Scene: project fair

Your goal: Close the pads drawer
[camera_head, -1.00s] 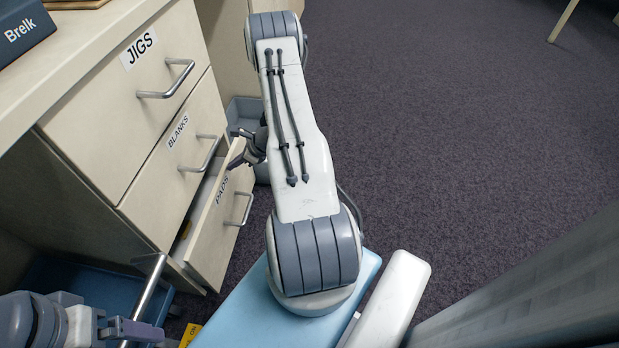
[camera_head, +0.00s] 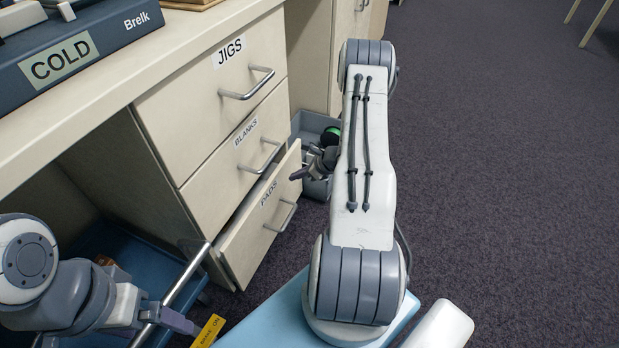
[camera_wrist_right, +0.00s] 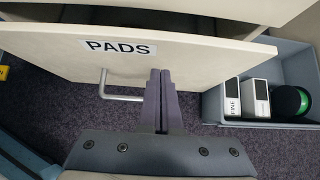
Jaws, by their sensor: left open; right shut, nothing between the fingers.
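The pads drawer (camera_head: 252,238) is the lowest of three drawers and stands partly open, its labelled front tilted in the picture. Its bar handle (camera_head: 282,215) is on the front. In the right wrist view the drawer front (camera_wrist_right: 190,58) fills the upper part, with its handle (camera_wrist_right: 122,97) left of my fingers. My right gripper (camera_head: 299,175) is shut and empty at the drawer front's upper right; its fingertips (camera_wrist_right: 161,72) overlap the front, and I cannot tell whether they touch. My left gripper (camera_head: 190,326) is open at the lower left, away from the drawer.
The jigs drawer (camera_head: 190,125) and blanks drawer (camera_head: 212,165) above are shut. A grey bin (camera_head: 308,126) holding boxes and a green-black round item stands right of the drawer; it also shows in the wrist view (camera_wrist_right: 212,103). A blue cart (camera_head: 130,240) is at left. Carpet at right is clear.

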